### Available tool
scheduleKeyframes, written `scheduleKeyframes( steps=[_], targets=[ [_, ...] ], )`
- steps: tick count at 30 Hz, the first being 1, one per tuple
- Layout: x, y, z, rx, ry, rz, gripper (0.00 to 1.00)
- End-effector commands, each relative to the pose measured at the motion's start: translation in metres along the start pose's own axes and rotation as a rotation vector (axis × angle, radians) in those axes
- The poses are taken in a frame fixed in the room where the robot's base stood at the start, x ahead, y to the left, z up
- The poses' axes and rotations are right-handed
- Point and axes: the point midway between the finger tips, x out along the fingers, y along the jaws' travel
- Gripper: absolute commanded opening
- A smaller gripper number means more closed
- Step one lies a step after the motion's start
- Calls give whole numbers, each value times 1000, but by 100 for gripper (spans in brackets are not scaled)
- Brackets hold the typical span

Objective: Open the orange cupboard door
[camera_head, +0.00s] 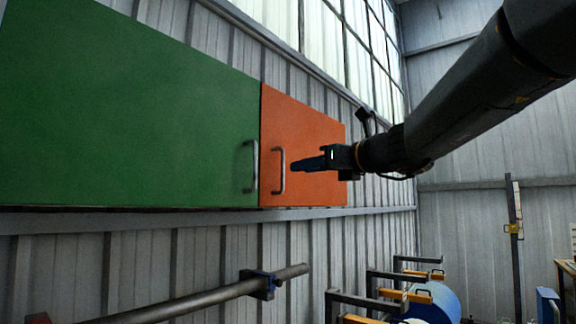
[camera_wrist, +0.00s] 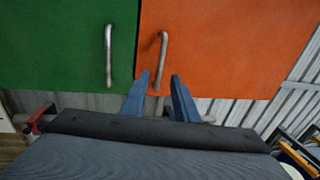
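The orange cupboard door (camera_head: 305,140) is shut, set in the wall cupboard to the right of a larger green door (camera_head: 130,110). Its vertical metal handle (camera_head: 280,170) sits near its left edge, beside the green door's handle (camera_head: 252,166). In the wrist view the orange door (camera_wrist: 225,50) fills the upper right, and its handle (camera_wrist: 161,60) shows just beyond my gripper's fingertips. My gripper (camera_wrist: 160,76) is open, its two blue fingers apart with nothing between them. In the head view my gripper (camera_head: 294,166) points left toward the handle, in front of the orange door.
A metal bar (camera_head: 220,296) runs along the wall below the cupboard. Racks with blue rolls (camera_head: 435,302) stand at the lower right. A post with a yellow box (camera_head: 514,229) stands farther right. The space in front of the doors looks clear.

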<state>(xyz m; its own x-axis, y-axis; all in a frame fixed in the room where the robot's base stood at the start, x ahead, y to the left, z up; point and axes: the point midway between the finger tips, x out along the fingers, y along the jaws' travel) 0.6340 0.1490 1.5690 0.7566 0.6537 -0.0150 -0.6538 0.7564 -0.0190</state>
Motion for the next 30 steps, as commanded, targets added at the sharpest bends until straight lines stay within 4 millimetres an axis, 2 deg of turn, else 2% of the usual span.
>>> scheduleKeyframes(
  steps=[3, 12, 18, 29, 30],
  targets=[
    [7, 0, 10, 23, -18, 0, 28],
    [51, 1, 10, 21, -15, 1, 28],
    [72, 0, 9, 20, -16, 0, 28],
    [77, 0, 8, 19, -15, -1, 28],
    [77, 0, 8, 19, -15, -1, 22]
  ],
)
